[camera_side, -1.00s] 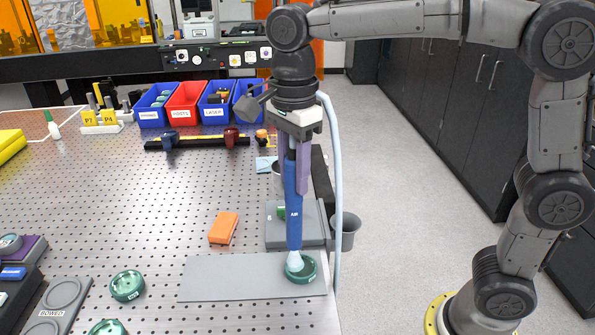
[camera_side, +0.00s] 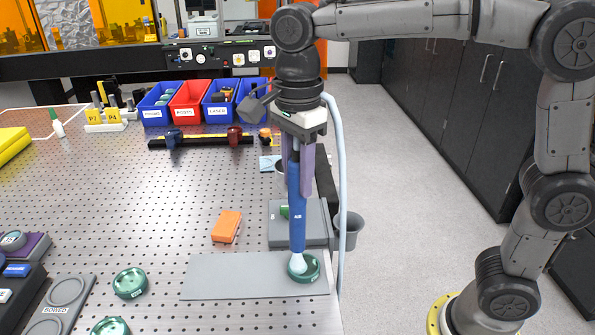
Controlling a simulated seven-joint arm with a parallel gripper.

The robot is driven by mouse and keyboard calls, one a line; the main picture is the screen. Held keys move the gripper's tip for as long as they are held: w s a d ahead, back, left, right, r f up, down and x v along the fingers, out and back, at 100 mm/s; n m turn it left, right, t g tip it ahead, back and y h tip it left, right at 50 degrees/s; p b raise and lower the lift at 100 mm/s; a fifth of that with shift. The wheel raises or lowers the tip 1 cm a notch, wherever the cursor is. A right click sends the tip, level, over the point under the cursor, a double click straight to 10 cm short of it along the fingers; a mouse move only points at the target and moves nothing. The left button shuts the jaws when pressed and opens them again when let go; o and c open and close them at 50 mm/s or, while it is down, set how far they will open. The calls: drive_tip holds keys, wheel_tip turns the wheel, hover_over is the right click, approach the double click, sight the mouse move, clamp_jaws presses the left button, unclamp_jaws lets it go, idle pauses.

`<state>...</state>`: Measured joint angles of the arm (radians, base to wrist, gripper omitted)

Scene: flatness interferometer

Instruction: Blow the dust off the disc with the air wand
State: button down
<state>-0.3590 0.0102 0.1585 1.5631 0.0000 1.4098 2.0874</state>
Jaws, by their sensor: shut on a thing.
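The blue air wand (camera_side: 297,210) hangs nearly upright from my gripper (camera_side: 300,160), which is shut on its upper part. The wand's pale nozzle (camera_side: 298,263) points down at a green ring-shaped holder (camera_side: 314,272) on the right end of a grey mat. The nozzle overlaps the holder's left side in the picture; I cannot tell whether it touches. The disc face inside this holder is mostly hidden by the nozzle, and dust is too small to tell. A pale hose (camera_side: 343,190) runs down on the right of the wand.
The grey mat (camera_side: 225,276) is bare on its left. An orange block (camera_side: 227,226) lies behind the mat. A grey cup (camera_side: 348,230) is at the table's right edge.

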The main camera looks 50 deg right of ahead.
drive_tip(key=shift+s+a, duration=0.55)
drive_tip(key=shift+s+d, duration=0.85)
drive_tip(key=shift+d, duration=0.05)
idle(0.9)
drive_tip(key=shift+w, duration=0.85)
idle(0.5)
drive_tip(key=shift+r, duration=0.1)
idle(0.5)
drive_tip(key=shift+r, duration=3.4)
